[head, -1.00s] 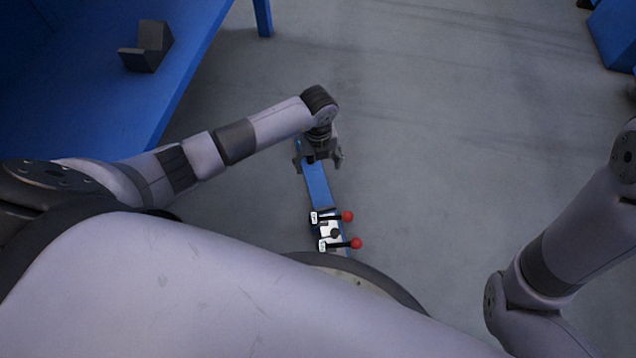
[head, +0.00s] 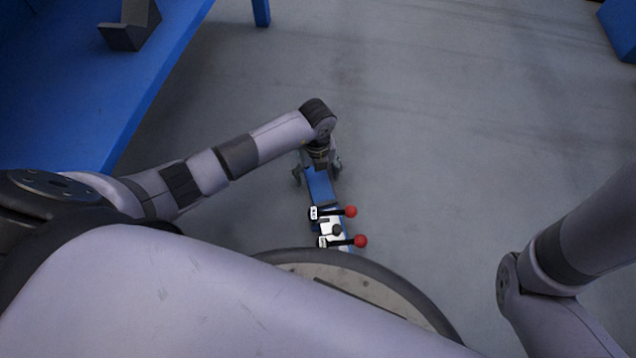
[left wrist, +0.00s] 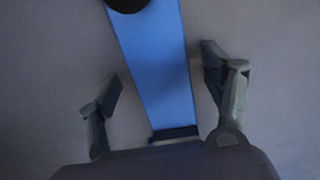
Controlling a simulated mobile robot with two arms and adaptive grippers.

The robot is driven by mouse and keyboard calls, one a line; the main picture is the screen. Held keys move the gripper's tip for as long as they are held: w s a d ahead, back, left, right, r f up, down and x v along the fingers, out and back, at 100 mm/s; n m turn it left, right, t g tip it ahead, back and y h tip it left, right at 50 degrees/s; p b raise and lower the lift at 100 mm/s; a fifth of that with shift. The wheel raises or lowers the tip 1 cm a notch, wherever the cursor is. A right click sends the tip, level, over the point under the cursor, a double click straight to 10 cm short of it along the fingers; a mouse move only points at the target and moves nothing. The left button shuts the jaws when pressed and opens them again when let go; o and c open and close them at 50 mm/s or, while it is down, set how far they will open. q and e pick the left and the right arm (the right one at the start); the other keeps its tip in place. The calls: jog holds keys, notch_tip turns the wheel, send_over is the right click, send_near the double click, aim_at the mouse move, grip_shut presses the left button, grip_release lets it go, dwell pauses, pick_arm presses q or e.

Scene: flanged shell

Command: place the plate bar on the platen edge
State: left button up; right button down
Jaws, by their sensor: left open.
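A long blue bar (head: 319,188) shows below my left gripper in the head view; I cannot tell for sure whether it is the plate bar. At its near end sit white and black clamp parts with two red-knobbed levers (head: 351,211). My left gripper (head: 318,177) is open over the far part of the bar. In the left wrist view, the bar (left wrist: 160,65) runs between the two spread fingers, with gaps on both sides and a dark strip across its end. I cannot make out a platen edge. My right gripper is out of view.
A blue table (head: 60,105) stands at the left with a dark angled block (head: 130,30) on it. Another blue object (head: 620,30) is at the far right. Grey floor (head: 430,110) is open between them.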

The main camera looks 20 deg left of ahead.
pick_arm(q)
jog(key=shift+c, duration=0.5)
grip_shut()
dwell(0.5)
jog(key=shift+w+r, duration=0.1)
jog(key=shift+r, duration=0.1)
